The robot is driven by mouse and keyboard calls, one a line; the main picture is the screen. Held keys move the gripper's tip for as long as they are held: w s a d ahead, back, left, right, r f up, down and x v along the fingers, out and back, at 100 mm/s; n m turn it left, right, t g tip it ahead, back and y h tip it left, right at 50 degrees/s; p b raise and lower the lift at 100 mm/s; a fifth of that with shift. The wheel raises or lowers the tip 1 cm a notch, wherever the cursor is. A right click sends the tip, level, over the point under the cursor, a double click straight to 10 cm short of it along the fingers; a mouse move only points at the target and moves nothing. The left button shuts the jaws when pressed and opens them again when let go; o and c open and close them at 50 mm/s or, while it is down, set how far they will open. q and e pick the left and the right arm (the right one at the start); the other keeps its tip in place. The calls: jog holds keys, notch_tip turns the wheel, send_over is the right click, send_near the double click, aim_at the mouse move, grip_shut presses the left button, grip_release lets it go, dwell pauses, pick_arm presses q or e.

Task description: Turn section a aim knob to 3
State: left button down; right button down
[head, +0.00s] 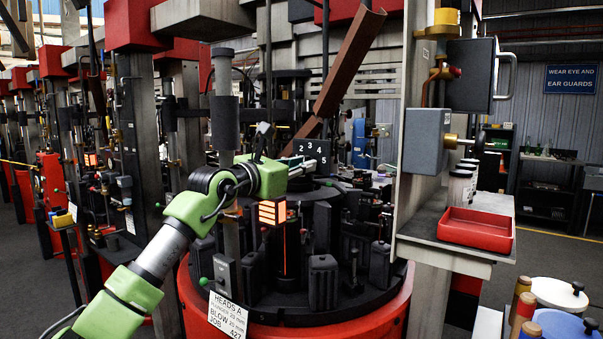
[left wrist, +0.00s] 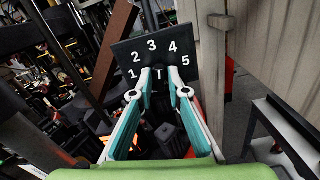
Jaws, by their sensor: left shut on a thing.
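A black dial plate (head: 312,150) with white numbers 1 to 5 in an arc stands in the middle of the head view, partly behind my gripper. In the left wrist view the plate (left wrist: 153,50) shows whole, with 3 at the top. The small dark aim knob (left wrist: 158,76) sits low on the plate, below the 3; which number it points at is too small to tell. My left gripper (head: 318,165) reaches the plate from the left. In the left wrist view its two fingertips (left wrist: 159,80) close on the knob's sides. My right gripper is not in view.
A red round machine base (head: 350,310) with black moulds stands below the plate. A brown sloped chute (head: 348,62) rises close behind the plate. A grey post (head: 420,120) and a shelf with a red tray (head: 476,229) stand to the right.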

pick_arm(q)
jog(key=shift+f+n+b, duration=0.1)
jog(key=shift+n+b, duration=0.3)
jog(key=shift+n, duration=0.6)
jog(key=c, duration=2.2)
grip_release()
jog(key=shift+o, duration=0.2)
jog(key=v, duration=1.2)
